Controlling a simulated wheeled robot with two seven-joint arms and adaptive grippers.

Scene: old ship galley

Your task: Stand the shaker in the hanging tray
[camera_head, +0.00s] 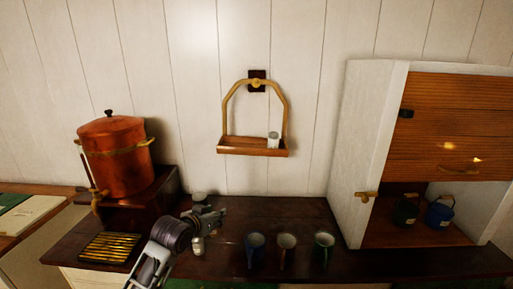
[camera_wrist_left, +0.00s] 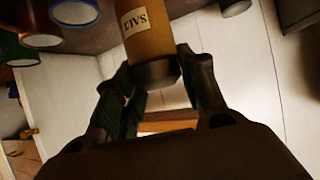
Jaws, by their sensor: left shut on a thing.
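The shaker (camera_wrist_left: 148,40) has a yellow-brown body, a pale label reading SALT and a dark cap. My left gripper (camera_head: 207,217) is shut on it. In the left wrist view, the fingers (camera_wrist_left: 157,90) lie on both sides near the cap. In the head view, the shaker's grey cap (camera_head: 199,196) shows above the gripper, over the counter; most of its body is hidden. The hanging tray (camera_head: 245,149) is a wooden shelf on a looped wall bracket, up and right of the gripper. A small whitish container (camera_head: 273,140) stands at its right end. My right gripper is out of view.
Blue (camera_head: 255,251), brownish (camera_head: 286,250) and green (camera_head: 324,250) mugs stand on the dark counter (camera_head: 225,272). A copper urn (camera_head: 115,148) stands left, a cabinet (camera_head: 370,150) right. The tray's left and middle look free.

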